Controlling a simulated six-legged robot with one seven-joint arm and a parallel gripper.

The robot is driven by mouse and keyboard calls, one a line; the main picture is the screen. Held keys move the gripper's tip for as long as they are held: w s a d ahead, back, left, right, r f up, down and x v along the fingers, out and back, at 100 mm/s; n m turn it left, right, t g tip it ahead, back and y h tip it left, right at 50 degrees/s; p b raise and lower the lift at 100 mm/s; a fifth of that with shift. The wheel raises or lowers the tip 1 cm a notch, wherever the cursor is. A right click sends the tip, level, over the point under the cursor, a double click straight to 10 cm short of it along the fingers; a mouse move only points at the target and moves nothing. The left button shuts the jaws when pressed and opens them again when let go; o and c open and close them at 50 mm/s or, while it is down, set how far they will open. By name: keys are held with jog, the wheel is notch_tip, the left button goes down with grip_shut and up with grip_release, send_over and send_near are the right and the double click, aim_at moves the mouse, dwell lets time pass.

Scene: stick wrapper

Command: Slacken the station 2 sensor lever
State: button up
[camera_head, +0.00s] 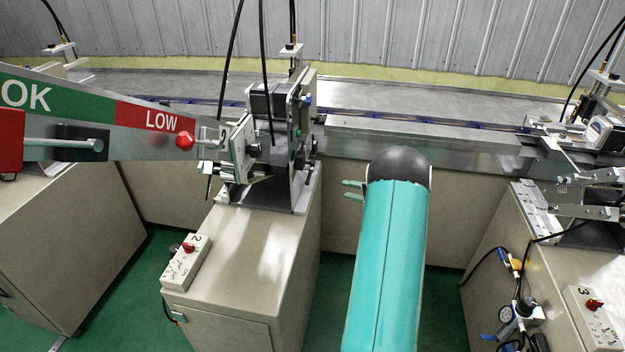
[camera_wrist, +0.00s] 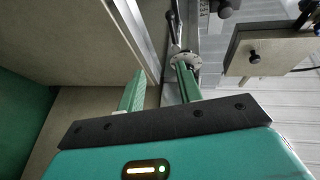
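Station 2's machine head (camera_head: 275,135) stands on a beige cabinet marked 2, left of my teal arm in the head view. My gripper (camera_head: 347,189) points left toward it, with clear space between. In the wrist view the two green fingers of my gripper (camera_wrist: 158,74) are apart with nothing between them. A round metal flange (camera_wrist: 184,60) with a slim dark lever (camera_wrist: 173,25) appears just beyond the right finger's tip. Whether they touch, and whether this is the sensor lever, I cannot tell. In the head view I cannot make out the lever.
A gauge panel (camera_head: 110,115) marked OK and LOW, with a red ball knob (camera_head: 185,141), reaches in from the left. A control box (camera_head: 186,262) sits on station 2's cabinet (camera_head: 245,270). A steel conveyor (camera_head: 420,142) runs behind. Station 3's cabinet (camera_head: 500,250) stands at right.

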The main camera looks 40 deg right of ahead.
jog(key=shift+v, duration=1.8)
jog(key=shift+d, duration=0.1)
jog(key=v, duration=1.3)
jog(key=shift+s+d, duration=0.15)
jog(key=shift+s, duration=0.2)
jog(key=shift+w, duration=0.1)
